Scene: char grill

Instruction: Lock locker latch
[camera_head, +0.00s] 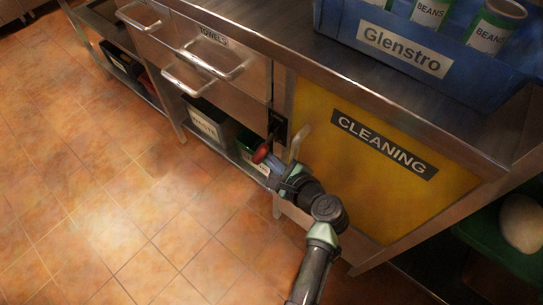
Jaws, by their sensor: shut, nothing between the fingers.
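The locker has a yellow door (385,165) labelled CLEANING, which appears closed in its metal frame. Whether the fingertips touch the handle cannot be told. The gripper partly covers the area below the latch.
A pale door handle (299,141) stands out just right of the latch, close to my gripper. Drawers with bar handles (202,80) are at the left. Boxes (207,122) sit on a low shelf. A blue crate (420,45) stands on the counter. The tiled floor (110,190) at left is clear.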

